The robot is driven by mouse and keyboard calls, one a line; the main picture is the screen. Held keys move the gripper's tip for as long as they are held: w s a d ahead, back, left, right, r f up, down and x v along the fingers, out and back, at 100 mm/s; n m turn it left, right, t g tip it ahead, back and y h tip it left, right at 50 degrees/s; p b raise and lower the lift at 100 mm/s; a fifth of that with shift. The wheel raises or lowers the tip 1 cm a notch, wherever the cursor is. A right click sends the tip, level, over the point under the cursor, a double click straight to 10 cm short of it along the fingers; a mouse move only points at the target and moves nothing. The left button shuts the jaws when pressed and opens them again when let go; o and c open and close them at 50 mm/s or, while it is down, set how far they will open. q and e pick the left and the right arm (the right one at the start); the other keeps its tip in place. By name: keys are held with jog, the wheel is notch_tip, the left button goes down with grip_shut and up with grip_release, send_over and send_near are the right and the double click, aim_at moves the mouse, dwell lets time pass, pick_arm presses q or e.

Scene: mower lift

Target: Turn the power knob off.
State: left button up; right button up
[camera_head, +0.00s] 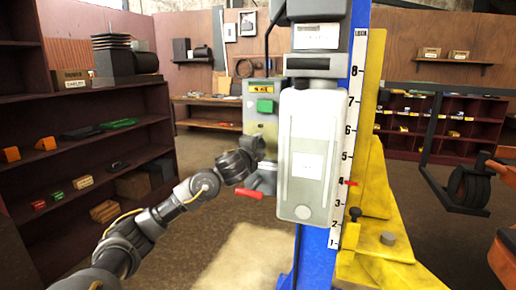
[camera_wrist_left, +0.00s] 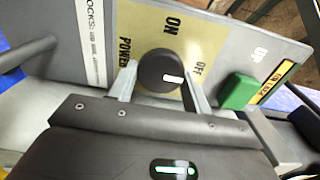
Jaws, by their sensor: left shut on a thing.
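The power knob (camera_wrist_left: 162,70) is round and black with a white mark, on a grey control panel (camera_wrist_left: 225,55) seen in the left wrist view. The labels POWER, ON and OFF surround it on a yellow patch. The white mark lies on the lower right part of the knob, toward the OFF side. My left gripper (camera_wrist_left: 160,88) has a finger on each side of the knob and is shut on it. In the head view my left gripper (camera_head: 256,150) is at the panel's lower part and hides the knob there. My right gripper is not in view.
A green button (camera_wrist_left: 238,91) sits right of the knob. A red handle (camera_head: 250,193) is just below my gripper in the head view. The blue lift post (camera_head: 313,255) and grey box (camera_head: 310,160) stand close on the right. A shelf (camera_head: 90,160) stands at the left.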

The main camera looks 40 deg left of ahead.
pick_arm(q)
jog(key=shift+f, duration=0.1)
jog(key=o, duration=0.7)
jog(key=shift+o, duration=1.2)
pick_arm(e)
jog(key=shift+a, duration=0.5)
pick_arm(q)
jog(key=v, duration=1)
jog(key=shift+s, duration=0.35)
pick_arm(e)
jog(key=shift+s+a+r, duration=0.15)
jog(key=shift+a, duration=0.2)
pick_arm(q)
jog(key=shift+d, duration=0.15)
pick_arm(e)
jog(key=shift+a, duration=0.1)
